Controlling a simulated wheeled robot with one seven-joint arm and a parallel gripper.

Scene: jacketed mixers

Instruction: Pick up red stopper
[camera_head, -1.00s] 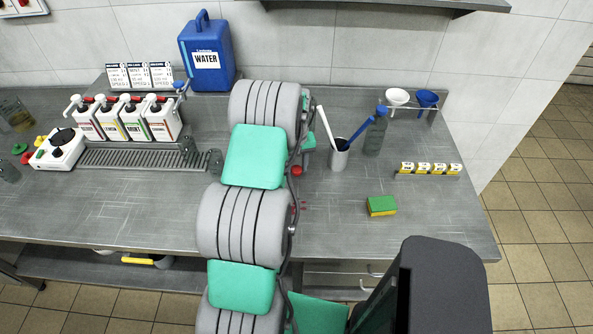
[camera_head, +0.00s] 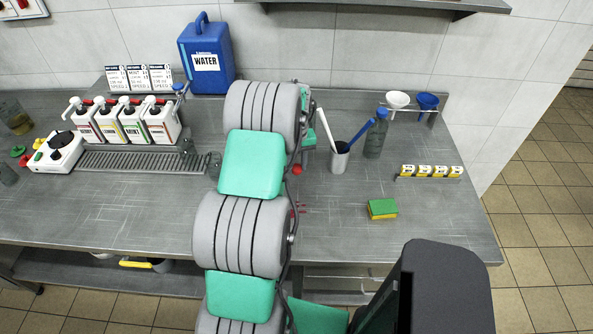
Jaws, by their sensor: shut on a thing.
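My arm reaches up over the middle of the bench, and its own links hide the end of it. My gripper cannot be made out, nor can anything in it. A small round red piece (camera_head: 297,169) shows just right of the arm, below a green part; whether it is the red stopper I cannot tell. At the far left, another small red piece (camera_head: 24,161) lies by a green one (camera_head: 17,151) and a yellow one (camera_head: 39,142), near a white device (camera_head: 55,153) with a dark round top.
Several pump bottles (camera_head: 162,124) and a blue water jug (camera_head: 205,60) stand left of the arm. The right front bench is clear.

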